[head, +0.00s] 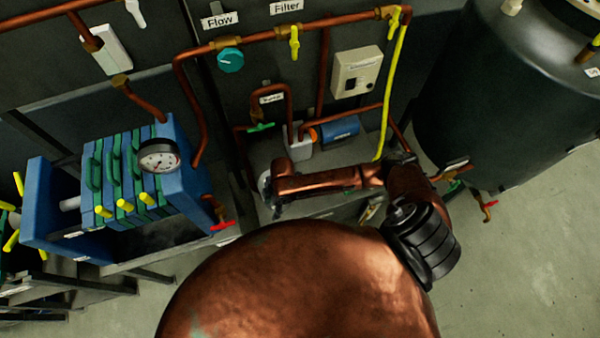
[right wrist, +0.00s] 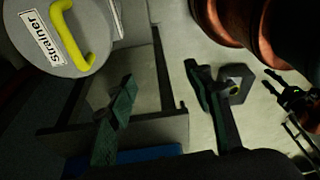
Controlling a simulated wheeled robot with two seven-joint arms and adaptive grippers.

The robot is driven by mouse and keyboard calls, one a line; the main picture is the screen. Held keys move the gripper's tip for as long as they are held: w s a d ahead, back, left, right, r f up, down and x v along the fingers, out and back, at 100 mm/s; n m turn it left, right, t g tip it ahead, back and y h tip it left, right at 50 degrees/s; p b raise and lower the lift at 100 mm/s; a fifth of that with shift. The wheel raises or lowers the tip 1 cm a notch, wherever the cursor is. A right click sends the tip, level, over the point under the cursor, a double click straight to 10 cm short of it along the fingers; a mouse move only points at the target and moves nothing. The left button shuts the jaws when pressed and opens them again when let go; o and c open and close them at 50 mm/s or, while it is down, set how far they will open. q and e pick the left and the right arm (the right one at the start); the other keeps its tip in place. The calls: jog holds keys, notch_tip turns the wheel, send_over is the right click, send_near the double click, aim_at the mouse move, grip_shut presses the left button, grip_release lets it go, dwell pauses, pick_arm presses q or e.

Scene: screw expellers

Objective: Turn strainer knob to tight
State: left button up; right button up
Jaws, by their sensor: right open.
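The strainer (right wrist: 92,62) is a grey round lid with a "Strainer" label, at the upper left of the right wrist view. Its knob (right wrist: 66,38) is a curved yellow handle across the lid. My right gripper (right wrist: 160,92) is open, with its two dark green fingers wide apart and nothing between them. The strainer lies beyond and left of the fingers, apart from them. In the head view my right arm reaches left, and its gripper (head: 268,188) is small and dark beside the pump bench. A dark jaw-like shape at the right wrist view's right edge may be my left gripper; its state is unclear.
A blue filter press (head: 185,165) with a gauge (head: 160,155) stands left in the head view. Copper pipes and a blue motor (head: 340,130) are behind my right arm. A large dark tank (head: 520,90) stands at right. Open floor (head: 540,260) lies at lower right.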

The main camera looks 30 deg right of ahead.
jog(key=shift+h, duration=0.8)
jog(key=w+d, duration=0.1)
jog(key=d, duration=0.2)
jog(key=w+d, duration=0.2)
jog(key=d, duration=0.1)
jog(key=w+d, duration=0.2)
jog(key=d, duration=0.1)
jog(key=shift+d+f, duration=0.1)
jog(key=shift+f, duration=0.25)
jog(key=shift+h, duration=0.6)
jog(key=w+d, duration=0.1)
jog(key=d, duration=0.2)
jog(key=w+d+r, duration=0.1)
jog(key=w+d, duration=0.1)
jog(key=d, duration=0.1)
jog(key=w+d, duration=0.1)
jog(key=d, duration=0.2)
jog(key=shift+w+d+r, duration=0.2)
jog(key=shift+w, duration=0.15)
notch_tip(320, 180, down, 8)
jog(key=shift+r+b, duration=0.25)
jog(key=shift+b, duration=0.4)
jog(key=shift+c, duration=0.2)
